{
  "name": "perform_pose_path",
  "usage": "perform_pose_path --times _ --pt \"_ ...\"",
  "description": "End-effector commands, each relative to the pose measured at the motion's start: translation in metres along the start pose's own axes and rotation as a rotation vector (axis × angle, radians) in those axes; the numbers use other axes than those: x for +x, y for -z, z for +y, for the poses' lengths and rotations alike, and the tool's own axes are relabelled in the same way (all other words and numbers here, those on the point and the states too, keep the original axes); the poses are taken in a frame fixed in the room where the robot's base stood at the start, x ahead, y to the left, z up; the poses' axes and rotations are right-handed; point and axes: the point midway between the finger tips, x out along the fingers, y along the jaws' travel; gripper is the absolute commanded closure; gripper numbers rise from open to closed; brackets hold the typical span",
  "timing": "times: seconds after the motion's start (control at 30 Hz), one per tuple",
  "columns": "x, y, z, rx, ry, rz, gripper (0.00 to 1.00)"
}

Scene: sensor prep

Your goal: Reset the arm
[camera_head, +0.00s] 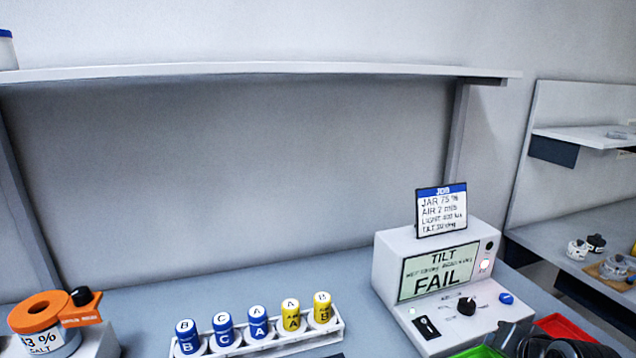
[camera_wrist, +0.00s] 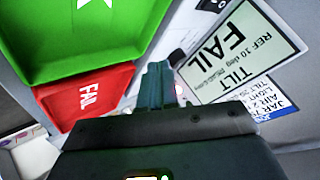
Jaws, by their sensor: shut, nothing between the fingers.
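My gripper (camera_wrist: 160,75) shows in the wrist view with its two fingers together and nothing between them. Its fingertips point toward the white tester, beside the red tray. In the head view, dark parts of my arm show at the lower right edge, in front of the tester (camera_head: 393,262); the fingers cannot be made out there. The tester's screen (camera_head: 438,272) reads TILT and FAIL, and it shows again in the wrist view (camera_wrist: 240,50). A job card (camera_head: 441,210) stands on top of the tester.
A green tray (camera_wrist: 85,45) and a red FAIL tray (camera_wrist: 62,95) lie close beside my gripper. An orange-topped salt jar (camera_head: 45,325) stands at the left. A shelf (camera_head: 250,70) spans above the bench.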

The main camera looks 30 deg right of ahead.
Motion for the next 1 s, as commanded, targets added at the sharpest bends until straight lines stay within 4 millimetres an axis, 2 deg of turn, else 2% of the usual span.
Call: perform_pose_path --times 0.03,0.17,0.23,0.4,0.5,0.67,0.8,1.0 --pt "-0.003 -0.016 -0.002 -0.024 0.011 -0.004 1.00" --pt "-0.015 -0.056 -0.007 -0.107 0.051 0.006 1.00" --pt "-0.027 -0.082 -0.010 -0.167 0.082 0.014 1.00" --pt "-0.067 -0.139 -0.013 -0.319 0.168 0.042 1.00" --pt "-0.092 -0.163 -0.014 -0.398 0.218 0.060 1.00" --pt "-0.140 -0.195 -0.011 -0.528 0.307 0.089 1.00" --pt "-0.190 -0.215 -0.006 -0.649 0.400 0.121 1.00" --pt "-0.263 -0.225 0.000 -0.804 0.540 0.172 1.00"
